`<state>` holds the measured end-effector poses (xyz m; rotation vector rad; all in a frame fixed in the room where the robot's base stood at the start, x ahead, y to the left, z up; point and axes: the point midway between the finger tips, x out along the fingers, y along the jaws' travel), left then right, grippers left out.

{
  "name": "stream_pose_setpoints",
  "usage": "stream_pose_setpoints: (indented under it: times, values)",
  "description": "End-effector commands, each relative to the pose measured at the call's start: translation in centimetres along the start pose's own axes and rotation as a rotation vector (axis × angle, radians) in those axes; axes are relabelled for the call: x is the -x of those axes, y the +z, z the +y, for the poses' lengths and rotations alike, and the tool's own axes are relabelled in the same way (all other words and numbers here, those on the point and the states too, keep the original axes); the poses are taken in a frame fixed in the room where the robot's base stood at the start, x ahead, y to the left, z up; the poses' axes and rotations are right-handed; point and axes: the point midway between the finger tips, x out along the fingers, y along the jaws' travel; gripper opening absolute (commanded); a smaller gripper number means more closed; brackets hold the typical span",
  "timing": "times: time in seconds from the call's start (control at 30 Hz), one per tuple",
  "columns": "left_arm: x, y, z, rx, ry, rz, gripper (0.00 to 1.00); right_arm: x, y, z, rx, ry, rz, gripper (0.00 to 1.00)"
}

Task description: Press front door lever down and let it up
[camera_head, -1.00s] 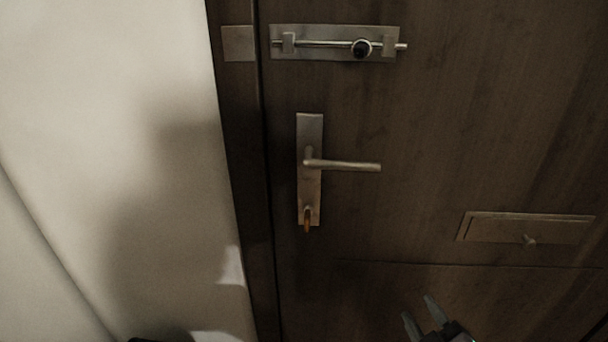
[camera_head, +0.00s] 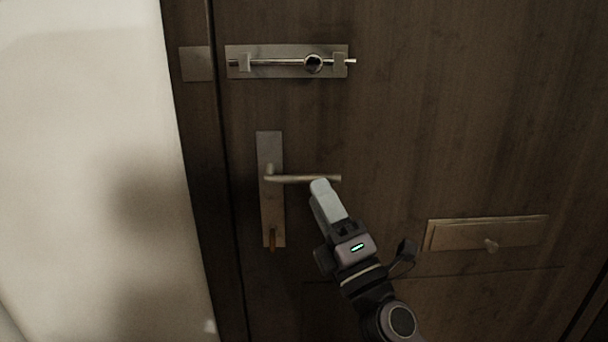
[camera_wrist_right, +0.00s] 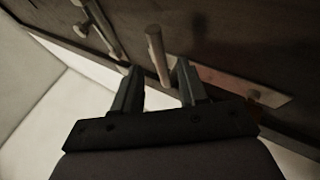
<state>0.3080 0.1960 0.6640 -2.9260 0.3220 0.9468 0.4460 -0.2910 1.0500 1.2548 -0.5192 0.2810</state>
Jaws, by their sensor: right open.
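The metal door lever (camera_head: 295,179) sticks out level to the right from its upright plate (camera_head: 271,205) on the dark wooden door. My right gripper (camera_head: 320,186) is at the lever's right part, its light fingertip overlapping the underside of the bar in the head view. In the right wrist view the lever (camera_wrist_right: 156,55) shows as a rod between the two open fingers (camera_wrist_right: 158,84), apart from both in the picture. Contact cannot be told. Its plate (camera_wrist_right: 215,81) lies to the right there. My left gripper is not in view.
A sliding bolt (camera_head: 285,66) with a round knob is above the lever. A key or lock piece (camera_head: 273,241) is at the plate's bottom. A letter flap (camera_head: 490,235) with a small knob is to the lower right. A pale wall (camera_head: 80,150) stands at left.

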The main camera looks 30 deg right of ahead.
Motion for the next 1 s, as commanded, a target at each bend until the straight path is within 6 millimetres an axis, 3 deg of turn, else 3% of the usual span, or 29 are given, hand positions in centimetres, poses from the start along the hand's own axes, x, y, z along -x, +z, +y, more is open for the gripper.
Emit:
stream_pose_setpoints:
  times: [0.1, 0.3, 0.7, 0.77, 0.83, 1.0]
  values:
    - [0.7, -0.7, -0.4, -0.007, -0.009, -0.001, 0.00, -2.1, 0.1, 0.4, -0.001, 0.001, 0.000, 0.42]
    - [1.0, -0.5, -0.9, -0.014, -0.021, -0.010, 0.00, -4.2, 0.0, 0.2, -0.003, 0.000, 0.000, 0.42]
    - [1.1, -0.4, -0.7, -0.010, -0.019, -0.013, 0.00, -4.8, 0.0, -0.1, -0.003, -0.002, 0.000, 0.42]
    - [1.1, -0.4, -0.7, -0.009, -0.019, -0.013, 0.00, -4.7, 0.0, -0.1, -0.003, -0.002, 0.000, 0.26]
    - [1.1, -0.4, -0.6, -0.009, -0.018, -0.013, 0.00, -4.7, 0.0, -0.1, -0.003, -0.002, 0.000, 0.03]
    - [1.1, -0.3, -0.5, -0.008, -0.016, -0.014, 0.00, -4.7, 0.0, -0.1, -0.004, -0.002, 0.000, 0.00]
